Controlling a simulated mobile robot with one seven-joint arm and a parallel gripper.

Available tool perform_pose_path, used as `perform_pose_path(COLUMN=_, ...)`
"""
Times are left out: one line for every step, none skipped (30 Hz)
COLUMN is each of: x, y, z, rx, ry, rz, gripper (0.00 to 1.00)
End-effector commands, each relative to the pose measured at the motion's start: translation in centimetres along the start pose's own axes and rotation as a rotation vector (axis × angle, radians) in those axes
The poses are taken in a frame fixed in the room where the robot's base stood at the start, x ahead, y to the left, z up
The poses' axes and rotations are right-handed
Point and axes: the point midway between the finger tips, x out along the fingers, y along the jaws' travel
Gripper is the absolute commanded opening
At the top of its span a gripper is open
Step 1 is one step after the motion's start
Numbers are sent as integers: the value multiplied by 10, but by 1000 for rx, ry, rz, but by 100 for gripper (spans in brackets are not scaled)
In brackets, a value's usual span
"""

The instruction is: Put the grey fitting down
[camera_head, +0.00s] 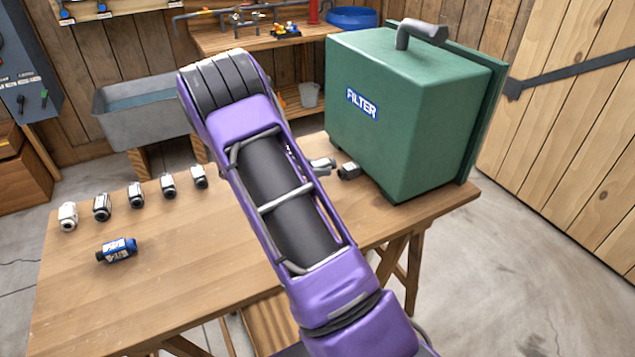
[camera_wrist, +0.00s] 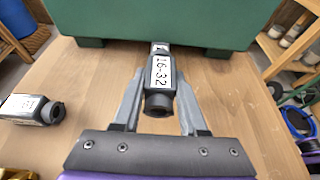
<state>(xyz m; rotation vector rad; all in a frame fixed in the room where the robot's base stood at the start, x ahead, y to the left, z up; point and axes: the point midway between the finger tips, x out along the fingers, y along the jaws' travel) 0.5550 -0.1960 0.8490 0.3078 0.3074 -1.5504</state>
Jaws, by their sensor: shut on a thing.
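The grey fitting (camera_wrist: 160,72) has a white label reading 16-32 and a dark open end facing the wrist camera. My gripper (camera_wrist: 159,84) is shut on it, with one finger on each side. Its far end is close to the base of the green filter box (camera_wrist: 170,18). I cannot tell whether it touches the box or rests on the table. In the head view, my arm hides most of the gripper, and a small grey fitting (camera_head: 348,171) shows beside the filter box (camera_head: 400,120).
Another labelled fitting (camera_wrist: 33,110) lies on the wooden table to the left in the wrist view. In the head view, several fittings (camera_head: 135,194) stand in a row on the table (camera_head: 190,270), with a blue fitting (camera_head: 117,250) in front.

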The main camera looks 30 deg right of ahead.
Motion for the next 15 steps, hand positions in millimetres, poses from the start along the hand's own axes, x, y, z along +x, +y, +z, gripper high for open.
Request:
perform_pose_path(x=2, y=0, z=-4, rx=0, ry=0, rz=0, gripper=0)
perform_pose_path(x=2, y=0, z=-6, rx=0, ry=0, rz=0, gripper=0)
perform_pose_path(x=3, y=0, z=-8, rx=0, ry=0, rz=1, gripper=0)
perform_pose_path(x=4, y=0, z=-10, rx=-1, ry=0, rz=1, gripper=0)
perform_pose_path(x=5, y=0, z=-13, rx=-1, ry=0, rz=1, gripper=0)
perform_pose_path(x=8, y=0, z=-18, rx=-2, ry=0, rz=0, gripper=0)
perform_pose_path(x=9, y=0, z=-22, rx=-2, ry=0, rz=0, gripper=0)
perform_pose_path(x=11, y=0, z=-26, rx=-2, ry=0, rz=0, gripper=0)
perform_pose_path(x=13, y=0, z=-32, rx=-2, ry=0, rz=1, gripper=0)
perform_pose_path(x=15, y=0, z=-36, rx=-2, ry=0, rz=0, gripper=0)
perform_pose_path(x=16, y=0, z=-38, rx=-2, ry=-1, rz=1, gripper=0)
perform_pose_path(x=17, y=0, z=-40, rx=0, ry=0, rz=1, gripper=0)
perform_pose_path(x=17, y=0, z=-40, rx=1, ry=0, rz=1, gripper=0)
perform_pose_path(x=17, y=1, z=-40, rx=2, ry=0, rz=2, gripper=0)
perform_pose_path(x=17, y=1, z=-40, rx=2, ry=0, rz=2, gripper=0)
